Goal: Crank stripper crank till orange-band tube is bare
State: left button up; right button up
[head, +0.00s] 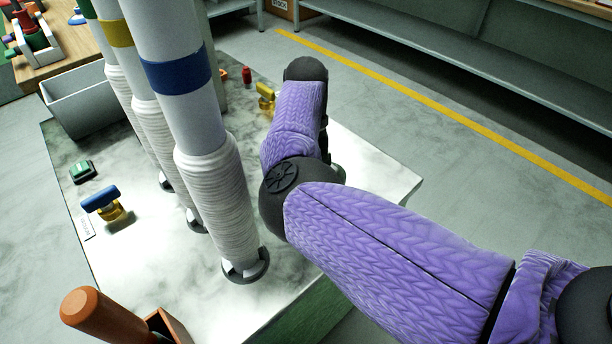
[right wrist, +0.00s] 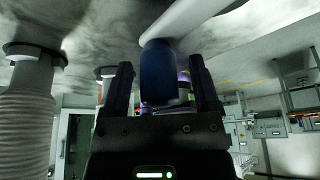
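Three white tubes with bunched, ribbed sleeves low down stand over the bench in the head view: a blue-band tube (head: 180,75), a yellow-band tube (head: 117,33) and one with a green band (head: 87,8). I see no orange band. In the right wrist view, a dark blue handle (right wrist: 158,75) on a white crank arm (right wrist: 185,20) lies between the fingers of my right gripper (right wrist: 160,85). The fingers are apart, with narrow gaps beside the handle. My purple right arm hides this gripper and the crank in the head view. My left gripper is out of view.
The marbled bench top (head: 150,255) holds a blue-handled yellow valve (head: 103,203), a green block (head: 82,172) and a grey bin (head: 85,100). An orange-brown handle (head: 105,318) rises at the near left. Open floor (head: 430,150) lies to the right.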

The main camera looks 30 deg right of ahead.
jog(key=shift+v, duration=1.5)
jog(key=shift+b+v, duration=1.9)
jog(key=shift+v, duration=0.4)
